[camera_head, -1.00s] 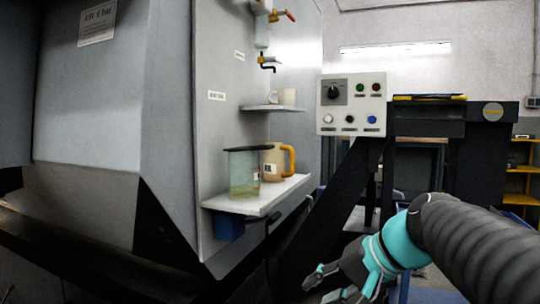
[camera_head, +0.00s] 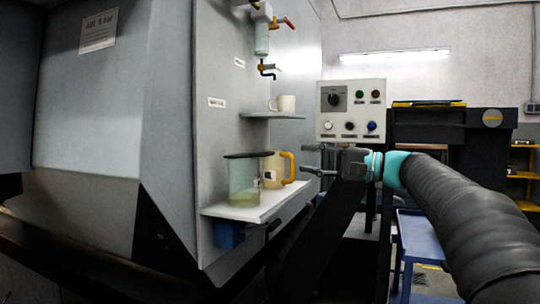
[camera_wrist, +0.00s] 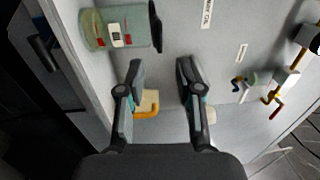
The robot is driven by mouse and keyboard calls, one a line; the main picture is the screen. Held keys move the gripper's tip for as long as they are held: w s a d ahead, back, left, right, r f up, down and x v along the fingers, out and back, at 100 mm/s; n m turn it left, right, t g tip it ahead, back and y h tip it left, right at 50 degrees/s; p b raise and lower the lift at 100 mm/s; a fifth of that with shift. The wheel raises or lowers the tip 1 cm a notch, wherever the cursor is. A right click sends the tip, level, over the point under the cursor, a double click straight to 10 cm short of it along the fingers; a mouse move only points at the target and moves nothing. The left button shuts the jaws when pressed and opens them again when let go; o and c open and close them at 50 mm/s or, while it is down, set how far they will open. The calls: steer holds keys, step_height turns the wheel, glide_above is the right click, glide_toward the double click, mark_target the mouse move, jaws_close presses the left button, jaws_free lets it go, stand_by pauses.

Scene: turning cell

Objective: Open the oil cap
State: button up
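A clear greenish container (camera_head: 243,184) with pale liquid low inside stands on the lower white shelf of the grey machine. A dark flat lid (camera_head: 247,155) sits on its top; I take this as the oil cap. In the wrist view the container (camera_wrist: 92,31) is at upper left, with its lid (camera_wrist: 155,27) beyond the fingertips. My gripper (camera_head: 318,160) is open and empty, to the right of the container and apart from it. Its two fingers (camera_wrist: 160,68) are spread in the wrist view.
A jug with a yellow handle (camera_head: 289,168) stands beside the container, nearer my gripper. A white mug (camera_head: 286,103) is on the upper shelf (camera_head: 272,115), below a valve (camera_head: 262,40). A control panel (camera_head: 351,110) stands behind my gripper.

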mark_target(272, 154)
steer(key=x, duration=1)
steer(key=shift+w+a, duration=0.1)
steer(key=shift+a, duration=0.1)
jaws_close()
